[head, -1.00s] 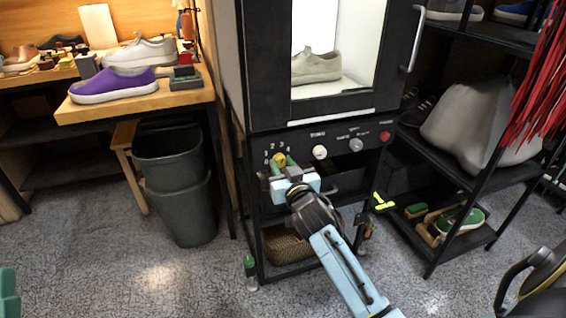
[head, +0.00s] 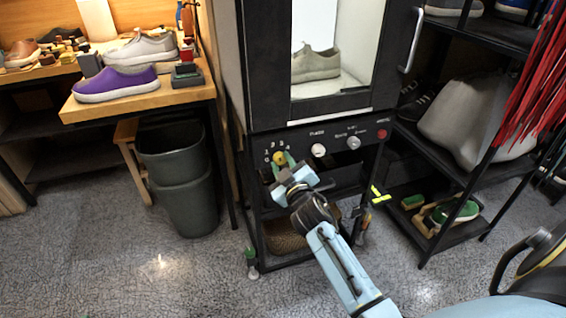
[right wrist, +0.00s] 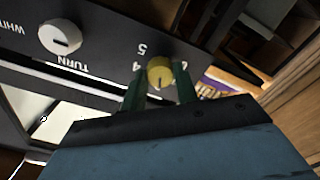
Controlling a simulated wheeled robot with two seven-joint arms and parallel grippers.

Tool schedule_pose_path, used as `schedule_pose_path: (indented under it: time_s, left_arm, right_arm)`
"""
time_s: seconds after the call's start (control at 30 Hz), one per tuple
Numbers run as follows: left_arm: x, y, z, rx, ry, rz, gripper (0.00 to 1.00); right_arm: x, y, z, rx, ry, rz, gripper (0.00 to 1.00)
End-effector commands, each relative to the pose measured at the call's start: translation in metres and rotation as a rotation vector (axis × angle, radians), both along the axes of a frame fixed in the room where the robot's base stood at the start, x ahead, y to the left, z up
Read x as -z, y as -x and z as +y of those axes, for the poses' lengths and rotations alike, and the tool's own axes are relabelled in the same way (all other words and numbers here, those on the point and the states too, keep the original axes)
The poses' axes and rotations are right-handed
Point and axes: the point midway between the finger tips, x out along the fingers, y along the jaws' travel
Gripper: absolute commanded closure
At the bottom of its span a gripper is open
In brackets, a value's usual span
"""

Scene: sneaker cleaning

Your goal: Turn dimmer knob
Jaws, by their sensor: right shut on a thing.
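The yellow dimmer knob (head: 279,158) sits at the left of the black control panel under the lit cabinet, with printed numbers around it. In the right wrist view the knob (right wrist: 160,72) shows between the two green fingers. My right gripper (head: 282,165) reaches up to the panel from below and is shut on the knob. In the right wrist view the right gripper (right wrist: 160,88) has one finger on each side of the knob. The gripper body hides part of the number scale. My left gripper is not in view.
A white knob (head: 318,150), a grey knob (head: 353,143) and a red button (head: 382,134) sit farther right on the panel. A shoe rack (head: 455,160) stands at the right. A bin (head: 180,185) and a workbench (head: 150,102) stand at the left.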

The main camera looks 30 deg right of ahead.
Motion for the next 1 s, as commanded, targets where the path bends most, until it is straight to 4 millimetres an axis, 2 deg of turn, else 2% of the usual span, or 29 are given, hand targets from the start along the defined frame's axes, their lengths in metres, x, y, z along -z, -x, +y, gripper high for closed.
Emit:
schedule_pose_path:
  time_s: [0.5,0.53,0.67,0.7,1.0]
  left_arm:
    - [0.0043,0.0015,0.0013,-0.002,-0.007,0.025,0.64]
    - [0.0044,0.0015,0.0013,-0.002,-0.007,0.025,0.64]
    - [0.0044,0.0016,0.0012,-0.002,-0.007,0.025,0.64]
    - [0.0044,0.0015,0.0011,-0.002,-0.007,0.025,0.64]
    - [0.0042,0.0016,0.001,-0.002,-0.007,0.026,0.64]
  right_arm:
    - [0.0002,-0.0001,0.0004,-0.001,0.02,0.004,0.93]
    - [0.0002,-0.0001,0.0004,-0.001,0.02,0.004,0.68]
    - [0.0001,-0.0001,0.0003,-0.001,0.02,0.004,0.51]
    - [0.0002,-0.0001,0.0002,-0.001,0.019,0.004,0.48]
    - [0.0001,0.0012,0.0005,0.0,0.018,0.004,0.48]
